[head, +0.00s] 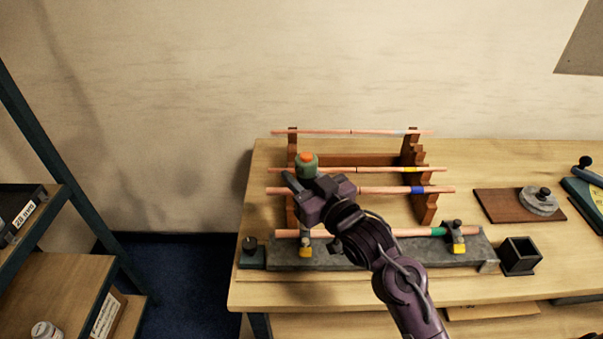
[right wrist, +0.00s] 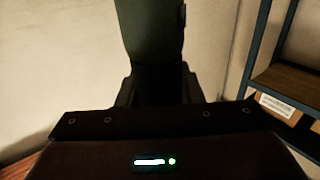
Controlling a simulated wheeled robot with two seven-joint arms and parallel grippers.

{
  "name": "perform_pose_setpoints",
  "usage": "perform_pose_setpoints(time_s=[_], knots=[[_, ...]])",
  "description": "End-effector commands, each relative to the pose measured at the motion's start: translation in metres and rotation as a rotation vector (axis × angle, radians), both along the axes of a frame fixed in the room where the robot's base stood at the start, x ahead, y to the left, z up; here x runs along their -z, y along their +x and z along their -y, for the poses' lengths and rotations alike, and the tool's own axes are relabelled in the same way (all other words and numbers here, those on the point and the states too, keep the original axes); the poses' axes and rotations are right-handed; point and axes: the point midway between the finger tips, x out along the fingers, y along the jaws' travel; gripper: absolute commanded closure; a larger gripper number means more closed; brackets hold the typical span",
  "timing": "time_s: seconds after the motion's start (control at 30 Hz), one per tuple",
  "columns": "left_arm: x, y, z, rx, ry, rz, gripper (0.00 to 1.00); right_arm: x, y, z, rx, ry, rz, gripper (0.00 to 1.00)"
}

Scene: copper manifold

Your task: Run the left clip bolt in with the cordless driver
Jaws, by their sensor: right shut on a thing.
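The cordless driver (head: 307,164), green with an orange top, is upright in my right gripper (head: 305,182). The gripper is shut on it. In the right wrist view the driver's dark green body (right wrist: 150,45) stands between the fingers. The left clip (head: 305,246), with a yellow part at its base, is on the grey bar fixture (head: 375,257), below the gripper in the picture. My wrist hides part of the area beside it. I cannot make out its bolt or the driver's tip. A copper pipe (head: 410,232) lies along the fixture through the left and right clips (head: 457,241).
A wooden rack (head: 350,160) holding several copper rods stands behind the fixture. A dark open box (head: 519,256) is at its right end, a small dark block (head: 252,255) at its left. A brown board (head: 490,206) lies further right. A shelf unit (head: 60,275) stands left.

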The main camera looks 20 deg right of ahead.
Motion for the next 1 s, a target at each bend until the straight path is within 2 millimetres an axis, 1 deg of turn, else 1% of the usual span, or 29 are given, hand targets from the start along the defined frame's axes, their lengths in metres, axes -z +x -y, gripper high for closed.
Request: perform_pose_setpoints(time_s=[0.03,0.3,0.5,0.63,1.0], knots=[[0.007,0.000,0.000,0.000,0.000,0.001,0.41,0.005,0.000,0.000,0.000,0.002,0.005,0.94],[0.030,0.005,0.000,0.000,-0.001,0.007,0.41,0.030,0.000,0.000,0.001,0.001,0.006,0.94],[0.042,0.007,0.001,0.001,-0.001,0.011,0.41,0.043,-0.001,0.000,0.001,0.000,0.006,0.94],[0.045,0.007,0.001,0.001,-0.001,0.011,0.41,0.046,-0.001,0.000,0.001,0.000,0.007,0.94],[0.044,0.007,0.002,0.001,-0.002,0.011,0.41,0.045,-0.001,0.000,0.001,0.000,0.006,0.94]])
